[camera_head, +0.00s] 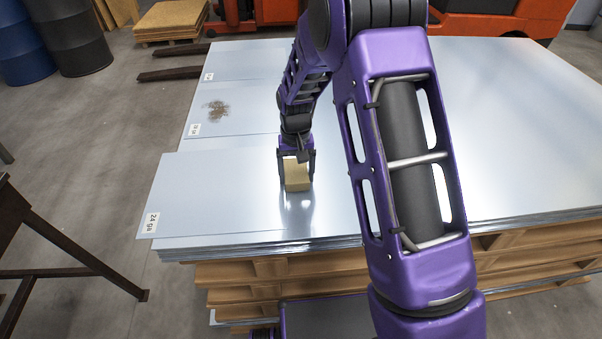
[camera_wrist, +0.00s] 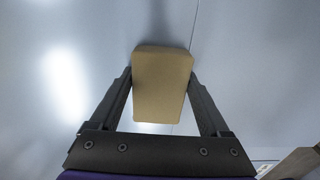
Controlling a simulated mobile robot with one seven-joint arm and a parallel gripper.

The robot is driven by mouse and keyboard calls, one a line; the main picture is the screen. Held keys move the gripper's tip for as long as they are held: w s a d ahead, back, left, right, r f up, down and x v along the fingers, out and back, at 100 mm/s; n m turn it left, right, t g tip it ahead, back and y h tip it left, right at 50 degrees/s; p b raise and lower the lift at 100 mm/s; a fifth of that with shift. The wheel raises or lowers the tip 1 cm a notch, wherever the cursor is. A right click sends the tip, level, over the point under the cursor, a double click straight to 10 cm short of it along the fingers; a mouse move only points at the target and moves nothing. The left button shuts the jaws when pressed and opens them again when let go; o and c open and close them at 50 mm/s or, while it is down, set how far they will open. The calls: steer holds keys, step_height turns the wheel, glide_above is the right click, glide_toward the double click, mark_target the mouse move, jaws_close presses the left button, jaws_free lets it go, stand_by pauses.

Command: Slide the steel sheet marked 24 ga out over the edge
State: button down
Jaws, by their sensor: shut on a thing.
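The steel sheet marked 24 ga (camera_head: 220,205) lies flat on the stack at the near left. Its white label (camera_head: 151,222) is at its left end, and that end sticks out to the left past the sheets beneath. My gripper (camera_head: 296,172) is over the sheet, shut on a tan block (camera_head: 297,180). The wrist view also shows the block (camera_wrist: 162,85) between both fingers, with grey sheet beyond it. The block seems to stand on the sheet; whether it presses on it I cannot tell. The sheet's right part is hidden behind my arm.
Other labelled sheets lie behind, one with a brown stain (camera_head: 217,111). The stack rests on wooden pallets (camera_head: 240,272). A dark metal stand (camera_head: 70,270) is at the left, with clear floor between. Blue and black drums (camera_head: 70,45) stand at the back left.

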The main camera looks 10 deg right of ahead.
mark_target(255, 185)
steer(key=shift+a, duration=0.5)
steer(key=shift+a, duration=1.2)
steer(key=shift+a, duration=0.1)
steer(key=shift+a, duration=1.2)
steer(key=shift+a, duration=1.2)
steer(key=shift+a, duration=0.2)
steer(key=shift+a, duration=1.05)
